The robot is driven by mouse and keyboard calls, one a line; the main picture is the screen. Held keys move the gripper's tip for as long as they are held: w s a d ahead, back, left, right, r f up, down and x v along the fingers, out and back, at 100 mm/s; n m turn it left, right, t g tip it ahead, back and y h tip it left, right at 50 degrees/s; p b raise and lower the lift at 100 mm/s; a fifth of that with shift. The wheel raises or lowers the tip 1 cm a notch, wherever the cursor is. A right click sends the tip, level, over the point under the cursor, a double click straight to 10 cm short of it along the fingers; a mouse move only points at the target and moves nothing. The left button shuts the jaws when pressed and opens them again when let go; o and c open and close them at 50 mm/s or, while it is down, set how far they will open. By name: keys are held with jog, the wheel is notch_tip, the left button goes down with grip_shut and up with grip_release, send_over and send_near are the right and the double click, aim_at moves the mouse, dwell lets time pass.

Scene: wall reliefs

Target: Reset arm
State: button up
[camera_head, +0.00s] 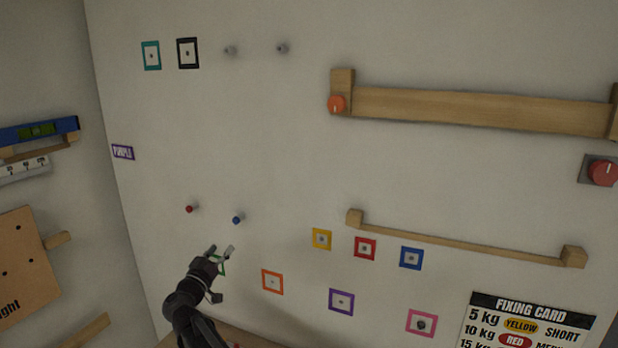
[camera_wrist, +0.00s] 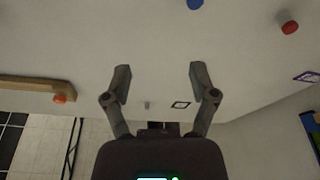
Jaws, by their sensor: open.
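My gripper (camera_head: 220,250) is at the lower left of the wall in the head view, raised on my dark arm. Its two fingers are spread apart with nothing between them. In the wrist view the open fingers (camera_wrist: 159,72) show with bare wall beyond them. A blue peg (camera_head: 237,219) sticks out of the wall just above the fingertips, and a red peg (camera_head: 189,209) is further up and left. A green frame (camera_head: 222,267) on the wall is partly hidden behind the gripper. I cannot tell the exact gap between the fingertips and the wall.
Orange (camera_head: 272,281), purple (camera_head: 341,301) and pink (camera_head: 421,323) frames line the lower wall. A wooden rail (camera_head: 465,241) and a larger board (camera_head: 470,109) with an orange knob (camera_head: 337,105) project at right. A left side wall holds a level (camera_head: 40,131).

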jog(key=s+d+f+m+g+h+b, duration=0.15)
jog(key=d+f+g+b, duration=0.4)
jog(key=d+f, duration=0.75)
jog(key=s+d+f+m+g+h+b, duration=0.15)
jog(key=d+f+g+b, duration=0.35)
jog(key=d+f, duration=0.85)
jog(key=s+d+f+n+g+y+b, duration=0.3)
jog(key=s+d+f+g+y+b, duration=0.5)
jog(key=s+d+f, duration=0.7)
jog(key=s+g+y, duration=0.1)
jog(key=s, duration=0.2)
jog(key=shift+s+f+n+y+b, duration=0.2)
jog(key=shift+f+n+y+b, duration=0.15)
jog(key=shift+n+y, duration=0.05)
jog(key=shift+d, duration=0.15)
